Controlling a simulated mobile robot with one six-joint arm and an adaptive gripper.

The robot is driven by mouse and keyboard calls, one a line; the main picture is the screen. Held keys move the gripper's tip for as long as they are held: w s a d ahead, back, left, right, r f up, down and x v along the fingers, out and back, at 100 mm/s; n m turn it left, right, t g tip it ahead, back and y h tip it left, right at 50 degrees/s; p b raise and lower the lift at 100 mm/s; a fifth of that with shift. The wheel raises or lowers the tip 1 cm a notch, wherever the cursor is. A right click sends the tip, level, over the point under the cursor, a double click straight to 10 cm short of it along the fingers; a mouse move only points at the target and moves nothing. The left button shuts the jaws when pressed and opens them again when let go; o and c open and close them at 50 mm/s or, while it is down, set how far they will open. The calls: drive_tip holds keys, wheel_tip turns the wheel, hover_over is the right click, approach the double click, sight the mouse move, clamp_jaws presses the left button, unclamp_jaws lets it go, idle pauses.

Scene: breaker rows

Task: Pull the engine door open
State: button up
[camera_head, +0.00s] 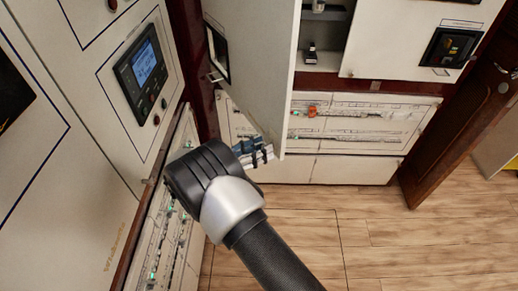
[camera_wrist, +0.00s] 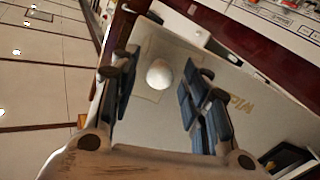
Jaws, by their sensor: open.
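A white door panel (camera_head: 258,65), which I take for the engine door, stands swung out from the cabinet, with a small handle (camera_head: 214,78) near its left edge. My gripper (camera_head: 255,152) is at the panel's lower end; the dark wrist hides part of this area. In the wrist view my gripper (camera_wrist: 160,92) is open, its dark fingers apart. A white round knob-like shape (camera_wrist: 159,74) shows between the fingers, in front of a pale panel (camera_wrist: 235,90) with lettering. I cannot tell whether the fingers touch it.
An open shelf (camera_head: 322,50) shows right of the door. Breaker rows (camera_head: 365,120) run below it. A control panel with a lit screen (camera_head: 147,62) is at the left. A brown wooden door (camera_head: 460,125) stands at the right. The wood floor (camera_head: 390,235) is clear.

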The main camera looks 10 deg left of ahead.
approach(274, 120)
drive_tip(key=x, duration=0.5)
drive_tip(key=shift+w+d, duration=0.1)
